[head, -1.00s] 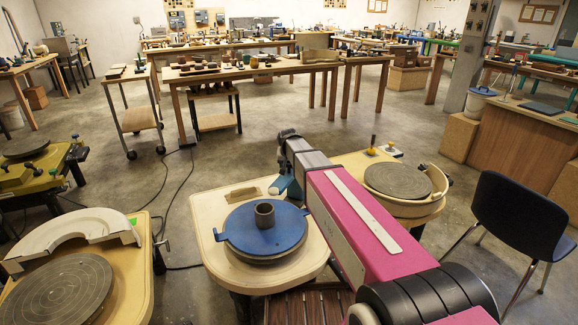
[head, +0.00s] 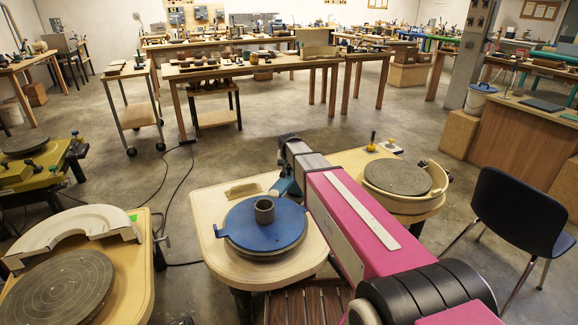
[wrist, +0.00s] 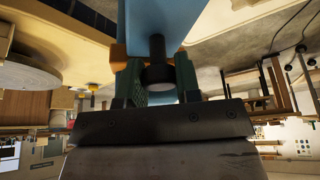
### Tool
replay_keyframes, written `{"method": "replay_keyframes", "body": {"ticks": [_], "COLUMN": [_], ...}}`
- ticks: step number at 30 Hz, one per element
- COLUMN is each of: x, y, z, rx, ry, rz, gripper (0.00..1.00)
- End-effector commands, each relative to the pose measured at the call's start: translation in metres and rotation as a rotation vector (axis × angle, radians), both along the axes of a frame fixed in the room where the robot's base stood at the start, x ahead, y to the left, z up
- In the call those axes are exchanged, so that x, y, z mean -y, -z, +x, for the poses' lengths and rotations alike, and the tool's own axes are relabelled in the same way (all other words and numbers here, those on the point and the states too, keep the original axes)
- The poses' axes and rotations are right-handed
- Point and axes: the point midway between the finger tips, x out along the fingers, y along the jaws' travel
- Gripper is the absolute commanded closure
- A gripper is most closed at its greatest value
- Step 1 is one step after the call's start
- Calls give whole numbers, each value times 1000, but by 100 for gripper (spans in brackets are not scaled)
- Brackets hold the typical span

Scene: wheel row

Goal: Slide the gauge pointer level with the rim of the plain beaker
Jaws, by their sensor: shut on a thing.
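The plain beaker (head: 264,211) is a small grey-brown cylinder standing upright on a round blue board (head: 238,228) on the middle potter's wheel. A light blue body, which looks like the gauge (wrist: 168,20), fills the top middle of the wrist view. A dark round knob on a short stem, likely its pointer (wrist: 157,74), sits between the two green fingers of my gripper (wrist: 157,84). The gripper is shut on it. In the head view my pink arm hides the gripper and most of the gauge; a bit of light blue shows beside the arm. The pointer's height against the beaker rim cannot be told.
Another wheel with a grey disc (head: 397,177) stands right of my arm. A further wheel (head: 58,290) with a white splash guard is at the lower left. A dark chair (head: 518,215) stands at the right. Open floor lies beyond the wheels, before the wooden tables (head: 250,70).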

Motion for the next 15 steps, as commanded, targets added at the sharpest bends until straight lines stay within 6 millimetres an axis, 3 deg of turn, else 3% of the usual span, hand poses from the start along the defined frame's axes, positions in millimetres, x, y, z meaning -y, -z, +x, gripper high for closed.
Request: {"method": "replay_keyframes", "body": {"ticks": [3,4,6,15], "x": [0,0,0,0], "y": [0,0,0,-2], "z": [0,0,0,-1], "rx": [0,0,0,0], "ry": [0,0,0,0], "rz": [0,0,0,0], "gripper": [100,59,43,43]}}
